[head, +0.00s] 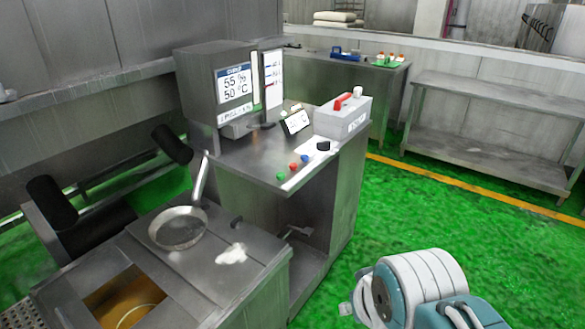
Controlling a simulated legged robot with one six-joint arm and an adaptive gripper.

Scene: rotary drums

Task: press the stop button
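A row of small buttons sits along the right front of the steel counter (245,160). A red button (293,166) lies between a green button (281,175) and a blue button (305,157). A black knob (323,146) is at the far end of the row. Any labels are too small to read, so no button is marked as stop to my eye. Part of my white and teal arm shows at the bottom right, apart from the counter, over the green floor. My gripper's fingers are not seen.
A grey box (340,122) with a red handle stands behind the buttons, near a small tilted display (296,122) and a monitor (232,88). A pan (178,229) rests on the lower unit at left. Green floor (420,215) is clear right of the counter.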

